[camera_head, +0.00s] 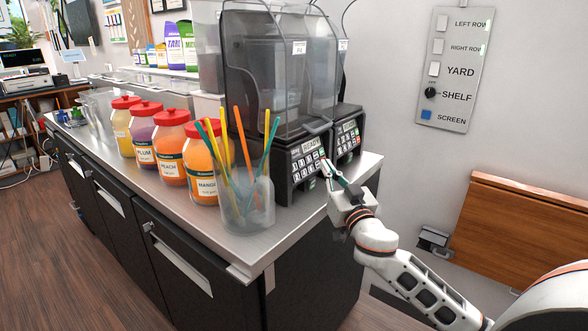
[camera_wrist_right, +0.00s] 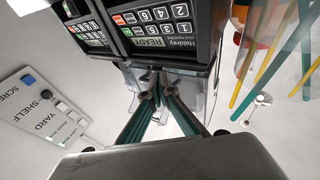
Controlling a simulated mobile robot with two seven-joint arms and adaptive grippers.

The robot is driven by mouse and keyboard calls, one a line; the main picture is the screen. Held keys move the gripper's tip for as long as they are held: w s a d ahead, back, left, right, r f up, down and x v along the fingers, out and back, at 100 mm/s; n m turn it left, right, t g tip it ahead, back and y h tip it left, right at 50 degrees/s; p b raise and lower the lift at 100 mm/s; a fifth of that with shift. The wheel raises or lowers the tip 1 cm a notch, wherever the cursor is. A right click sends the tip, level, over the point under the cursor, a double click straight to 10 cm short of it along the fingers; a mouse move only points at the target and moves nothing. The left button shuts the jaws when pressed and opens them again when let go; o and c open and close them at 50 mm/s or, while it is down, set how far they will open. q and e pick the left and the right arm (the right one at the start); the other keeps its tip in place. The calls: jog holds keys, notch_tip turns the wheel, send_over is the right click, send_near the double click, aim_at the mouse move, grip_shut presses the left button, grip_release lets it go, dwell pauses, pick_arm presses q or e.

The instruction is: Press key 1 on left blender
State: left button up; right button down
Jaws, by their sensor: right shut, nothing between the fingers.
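The left blender (camera_head: 262,75) is the nearer of two dark blenders with smoky clear covers at the counter's right end. Its keypad (camera_head: 307,164), with a lit display above the keys, faces the front right. The keypad also shows upside down in the right wrist view (camera_wrist_right: 165,28), with a READY display. My right gripper (camera_head: 327,168) is shut and empty, its fingertips close to the right side of this keypad. In the right wrist view the closed fingertips (camera_wrist_right: 154,84) lie below the display; I cannot tell whether they touch. My left gripper is not in view.
The right blender (camera_head: 349,136) stands close behind. A clear cup of coloured straws (camera_head: 247,206) stands in front of the left blender. Several red-lidded jars (camera_head: 172,160) line the counter. A switch panel (camera_head: 455,70) hangs on the wall.

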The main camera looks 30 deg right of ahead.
aim_at(294, 167)
pick_arm(q)
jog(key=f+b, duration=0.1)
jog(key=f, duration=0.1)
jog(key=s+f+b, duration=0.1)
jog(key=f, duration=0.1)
jog(key=shift+b, duration=0.4)
pick_arm(e)
jog(key=w+a+f, duration=0.2)
jog(key=w+a, duration=0.1)
jog(key=w, duration=0.4)
jog(key=shift+f, duration=0.3)
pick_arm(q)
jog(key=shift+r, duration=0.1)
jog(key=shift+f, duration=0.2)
pick_arm(e)
jog(key=shift+w+f, duration=0.1)
jog(key=shift+w, duration=0.15)
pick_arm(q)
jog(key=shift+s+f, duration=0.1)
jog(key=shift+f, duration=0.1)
pick_arm(e)
jog(key=shift+w+a, duration=0.15)
jog(key=shift+w, duration=0.05)
